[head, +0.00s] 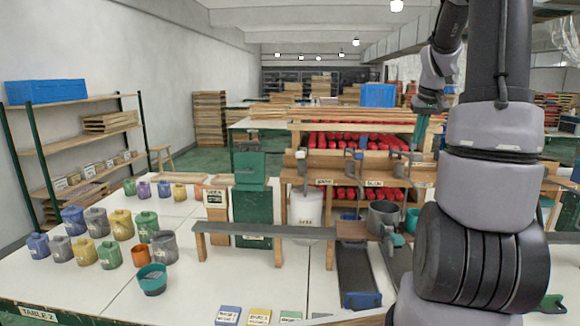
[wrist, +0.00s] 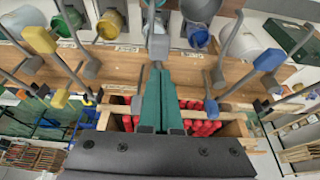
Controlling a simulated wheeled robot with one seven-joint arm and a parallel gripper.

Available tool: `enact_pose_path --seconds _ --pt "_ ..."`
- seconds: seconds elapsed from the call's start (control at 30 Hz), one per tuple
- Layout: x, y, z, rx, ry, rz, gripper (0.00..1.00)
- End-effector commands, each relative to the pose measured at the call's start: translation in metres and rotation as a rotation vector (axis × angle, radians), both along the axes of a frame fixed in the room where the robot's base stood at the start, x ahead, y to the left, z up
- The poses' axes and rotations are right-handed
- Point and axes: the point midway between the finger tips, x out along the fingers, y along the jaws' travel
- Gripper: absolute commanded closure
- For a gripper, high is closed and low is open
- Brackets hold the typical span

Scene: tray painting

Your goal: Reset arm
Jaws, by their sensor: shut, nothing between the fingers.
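My arm rises at the right of the head view and bends back down in front of the far racks. My gripper (head: 420,130) hangs there in front of the wooden rack, and its teal fingers show small. In the wrist view, my gripper (wrist: 157,68) has its two teal fingers together with nothing between them. The fingertips are close to a wooden labelled rail (wrist: 110,62) with grey hooked handles on it. Whether they touch it I cannot tell.
The white table (head: 110,285) carries several coloured jars, a teal cup (head: 152,279), a green machine (head: 252,205), a grey bench (head: 265,230), a white bucket (head: 305,207) and a grey pot (head: 383,217). Wooden shelves (head: 82,145) stand at left.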

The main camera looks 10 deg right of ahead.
Motion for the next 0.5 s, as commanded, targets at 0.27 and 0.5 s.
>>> enact_pose_path --seconds 0.27,0.5 --pt "-0.035 0.089 0.052 0.045 -0.086 -0.008 1.0" --pt "-0.099 0.177 0.085 0.126 -0.17 -0.021 1.0"
